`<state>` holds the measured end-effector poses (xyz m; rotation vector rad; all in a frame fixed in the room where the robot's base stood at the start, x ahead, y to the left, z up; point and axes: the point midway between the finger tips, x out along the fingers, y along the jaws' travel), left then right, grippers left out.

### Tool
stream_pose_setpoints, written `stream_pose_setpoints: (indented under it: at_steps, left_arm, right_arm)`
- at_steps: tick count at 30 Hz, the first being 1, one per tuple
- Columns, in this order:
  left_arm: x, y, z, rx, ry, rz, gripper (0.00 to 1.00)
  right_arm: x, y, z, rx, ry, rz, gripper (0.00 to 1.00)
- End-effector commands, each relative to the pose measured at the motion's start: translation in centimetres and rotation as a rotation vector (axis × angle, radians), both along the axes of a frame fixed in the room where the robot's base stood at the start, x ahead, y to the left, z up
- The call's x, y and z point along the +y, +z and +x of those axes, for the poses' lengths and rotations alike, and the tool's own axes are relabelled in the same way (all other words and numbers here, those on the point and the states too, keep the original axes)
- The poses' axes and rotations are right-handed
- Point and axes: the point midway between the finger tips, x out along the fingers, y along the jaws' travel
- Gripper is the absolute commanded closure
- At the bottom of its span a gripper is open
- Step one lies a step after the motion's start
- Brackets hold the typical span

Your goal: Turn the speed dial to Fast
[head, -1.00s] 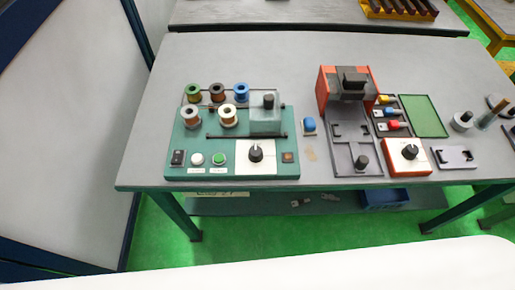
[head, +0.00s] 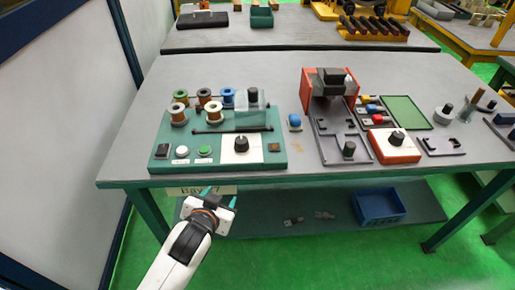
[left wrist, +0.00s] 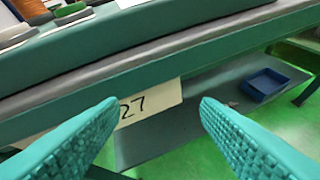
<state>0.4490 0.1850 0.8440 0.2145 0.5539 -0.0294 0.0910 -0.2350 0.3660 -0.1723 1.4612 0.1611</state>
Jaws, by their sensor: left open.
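A black dial (head: 241,144) with a pointer sits on a white plate on the green winding panel (head: 275,160). A second black dial (head: 397,138) sits on an orange box (head: 390,155) farther right. The markings on both are too small to read, so I cannot tell which is the speed dial. My left gripper (head: 219,196) is open and empty, in front of and below the table's front edge. In the left wrist view its two teal fingers (left wrist: 158,105) are spread, with the bay label behind them and no dial visible.
The table's front edge (head: 310,174) lies between my left gripper and the panel top. White and green buttons (head: 204,151), wire spools (head: 179,114) and a clear cover (head: 250,118) crowd the panel. A blue bin (head: 380,206) stands on the lower shelf.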

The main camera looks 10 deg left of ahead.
Motion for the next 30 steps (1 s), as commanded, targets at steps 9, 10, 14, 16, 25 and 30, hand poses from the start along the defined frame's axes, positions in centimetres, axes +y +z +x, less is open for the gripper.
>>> stream_pose_setpoints:
  at_steps: [9,10,14,16,25,30]
  left_arm:
    - [-3.6,10.8,6.6,-0.466,-0.111,0.024,0.43]
    - [-4.2,11.8,7.1,-0.514,-0.133,0.029,0.43]
    - [-7.6,17.0,9.2,-0.752,-0.265,0.058,0.43]
    - [-10.2,20.2,9.7,-0.901,-0.375,0.082,0.43]
    - [-23.8,25.7,6.8,-1.344,-1.274,0.365,0.43]
    - [-24.6,20.8,7.0,-1.131,-1.86,0.663,0.43]
  right_arm:
    - [0.0,-0.6,-0.8,0.012,0.0,-0.001,0.18]
    - [0.0,-0.6,-0.8,0.012,0.0,-0.001,0.18]
    - [0.0,-0.6,-0.7,0.01,0.0,-0.001,0.18]
    - [0.0,-0.6,-0.6,0.009,0.0,-0.001,0.18]
    - [0.0,-0.6,-0.6,0.01,0.0,0.0,0.18]
    - [0.0,-0.6,-0.7,0.01,0.0,0.0,0.18]
